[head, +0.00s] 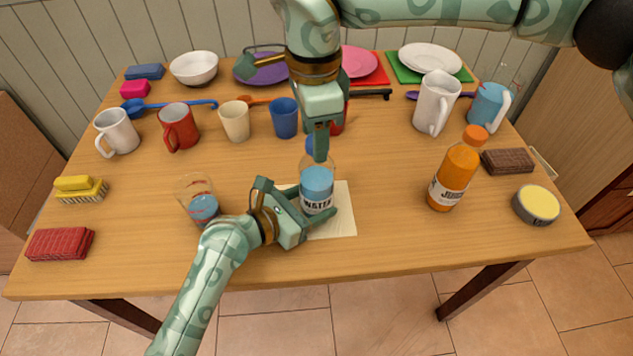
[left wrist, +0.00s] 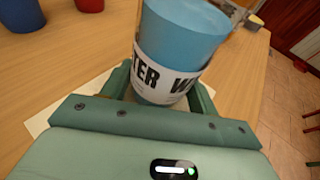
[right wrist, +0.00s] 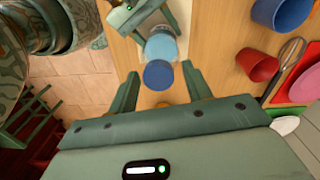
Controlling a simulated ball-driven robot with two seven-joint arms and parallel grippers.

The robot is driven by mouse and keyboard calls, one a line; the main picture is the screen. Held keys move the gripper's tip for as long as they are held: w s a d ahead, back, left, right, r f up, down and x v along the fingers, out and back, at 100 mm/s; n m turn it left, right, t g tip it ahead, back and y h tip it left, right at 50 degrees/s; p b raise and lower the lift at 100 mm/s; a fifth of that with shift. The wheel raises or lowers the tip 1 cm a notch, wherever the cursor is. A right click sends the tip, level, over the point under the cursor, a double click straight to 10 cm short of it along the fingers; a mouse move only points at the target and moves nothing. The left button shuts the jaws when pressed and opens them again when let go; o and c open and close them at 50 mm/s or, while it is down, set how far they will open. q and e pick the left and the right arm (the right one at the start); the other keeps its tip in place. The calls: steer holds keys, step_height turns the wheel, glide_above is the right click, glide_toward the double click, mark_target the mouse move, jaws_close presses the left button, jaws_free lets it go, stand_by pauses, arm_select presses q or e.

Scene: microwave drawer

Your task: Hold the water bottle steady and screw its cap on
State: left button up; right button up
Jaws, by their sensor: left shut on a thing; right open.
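The water bottle (head: 317,188), clear with blue water and a white label, stands upright on a pale mat (head: 343,222). My left gripper (head: 312,208) is shut around its lower body; the left wrist view shows the bottle (left wrist: 182,40) between the fingers. The blue cap (head: 312,148) is at the bottle's top, partly hidden by my right gripper (head: 320,145). In the right wrist view the cap (right wrist: 158,75) lies over the bottle top, between the open fingertips of my right gripper (right wrist: 156,80). I cannot tell whether the cap is threaded on.
An orange juice bottle (head: 456,175) stands to the right, a glass (head: 199,203) to the left near my left arm. Mugs and cups, such as the blue cup (head: 284,117), stand behind. Plates and a bowl (head: 194,67) line the back. The front right of the table is clear.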

steer(key=n, duration=1.3)
steer(key=c, duration=0.9)
steer(key=m, duration=0.4)
steer(key=shift+c, duration=0.2)
steer(key=m, duration=0.9)
steer(key=shift+m, duration=0.3)
steer(key=m, duration=0.4)
steer(key=shift+m, duration=0.4)
steer(key=o, duration=0.9)
steer(key=shift+o, duration=0.2)
